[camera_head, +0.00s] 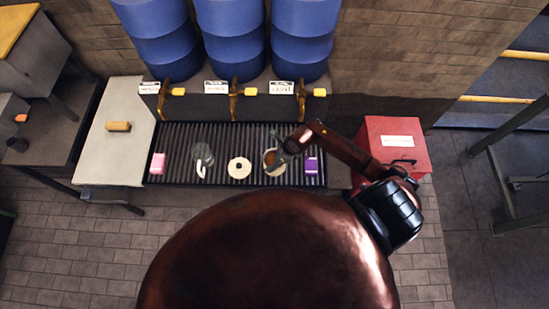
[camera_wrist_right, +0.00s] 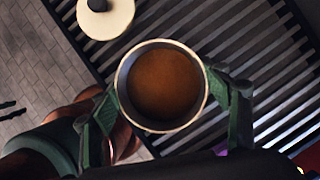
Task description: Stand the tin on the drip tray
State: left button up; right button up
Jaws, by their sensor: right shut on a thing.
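The tin (camera_head: 270,165) is a round open can with a pale rim and brown contents. It is over the right part of the dark slatted drip tray (camera_head: 221,140). My right gripper (camera_head: 281,154) is shut on it. In the right wrist view the tin (camera_wrist_right: 163,85) looks upright, with a green finger of the gripper (camera_wrist_right: 164,97) on each side. The slats show around it; I cannot tell whether its base touches them. My left gripper is not in view.
A cream lid with a dark knob (camera_head: 239,171), a clear mug (camera_head: 203,156), a pink box (camera_head: 157,163) and a purple box (camera_head: 312,166) are on the tray. Blue barrels (camera_head: 234,55) with brass taps stand behind. A red box (camera_head: 395,135) is at the right.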

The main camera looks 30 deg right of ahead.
jog(key=o, duration=2.1)
jog(key=b+v, duration=0.1)
jog(key=v, duration=1.1)
